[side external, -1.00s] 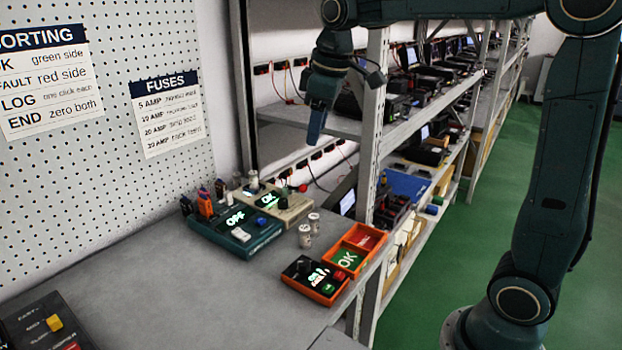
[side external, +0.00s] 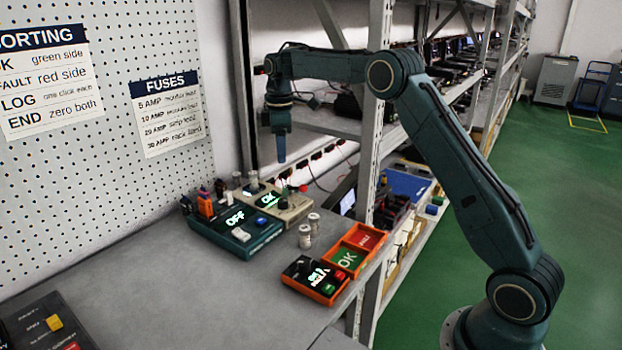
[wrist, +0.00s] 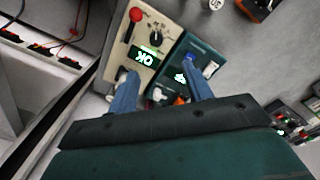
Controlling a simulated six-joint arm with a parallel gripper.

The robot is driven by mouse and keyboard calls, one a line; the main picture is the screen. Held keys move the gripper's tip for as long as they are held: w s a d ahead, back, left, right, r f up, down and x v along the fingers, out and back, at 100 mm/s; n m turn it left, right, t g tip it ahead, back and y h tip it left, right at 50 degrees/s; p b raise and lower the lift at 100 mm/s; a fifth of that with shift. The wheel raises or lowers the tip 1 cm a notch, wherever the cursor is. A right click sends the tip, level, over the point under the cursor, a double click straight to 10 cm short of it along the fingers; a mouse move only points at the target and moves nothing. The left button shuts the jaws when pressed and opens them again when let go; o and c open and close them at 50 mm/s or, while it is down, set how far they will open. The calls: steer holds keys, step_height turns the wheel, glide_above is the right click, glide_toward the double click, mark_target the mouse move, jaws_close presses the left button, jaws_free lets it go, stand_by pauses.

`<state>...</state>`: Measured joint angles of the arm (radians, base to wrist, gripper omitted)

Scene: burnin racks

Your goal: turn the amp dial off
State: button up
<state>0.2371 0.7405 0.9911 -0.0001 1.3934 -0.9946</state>
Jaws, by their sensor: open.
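A beige box (wrist: 123,58) with a lit green OK display (wrist: 146,55) carries a black dial (wrist: 156,38) and a red-topped lever (wrist: 136,14). In the side view the beige box (side external: 298,211) stands at the back of the bench. Beside it is a teal box (side external: 262,241), whose display reads OFF, with a blue knob (wrist: 188,57). No label tells me which control is the amp dial. My gripper (side external: 282,160) is open and points down above the back of the beige box. In the wrist view my gripper (wrist: 160,88) has its blue fingers spread, with nothing between them.
An orange device (side external: 316,280) and a red-and-green sorting tray (side external: 335,254) are at the bench's right edge. A metal shelf post (side external: 371,150) rises right of my gripper.

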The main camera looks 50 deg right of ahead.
mark_target(283, 200)
steer(key=shift+w+d+f, duration=0.2)
steer(key=shift+f, duration=0.2)
steer(key=shift+w+d+f, duration=0.2)
steer(key=shift+f, duration=0.15)
steer(key=shift+f, duration=0.15)
step_height(283, 200, down, 14)
steer(key=shift+r, duration=0.25)
steer(key=c, duration=1)
